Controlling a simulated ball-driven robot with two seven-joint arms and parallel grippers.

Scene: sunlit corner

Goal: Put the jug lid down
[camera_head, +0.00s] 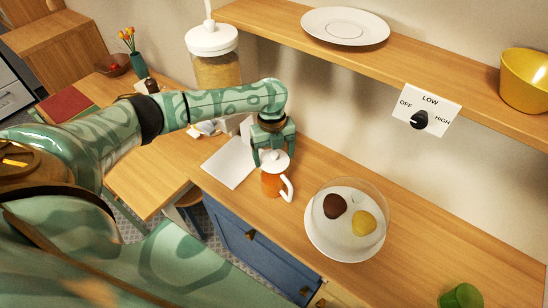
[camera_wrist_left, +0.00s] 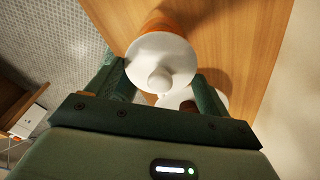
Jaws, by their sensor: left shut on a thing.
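The orange jug (camera_head: 271,185) stands upright on the wooden counter, its white handle (camera_head: 287,190) toward the lower right. The white jug lid (camera_head: 275,160) with a round knob is at the jug's top. My left gripper (camera_head: 273,157) reaches down from above and is shut on the lid. In the left wrist view the lid (camera_wrist_left: 160,65) lies between the two fingers (camera_wrist_left: 158,85), with the orange jug (camera_wrist_left: 163,22) partly hidden behind it. I cannot tell whether the lid touches the jug's rim. My right gripper is not in view.
A clear-domed white plate (camera_head: 337,250) with a brown and a yellow item stands right of the jug. A white sheet (camera_head: 229,163) lies to its left. A lidded jar (camera_head: 214,70) stands behind my arm. A green cup (camera_head: 461,297) is at the lower right. The counter between them is clear.

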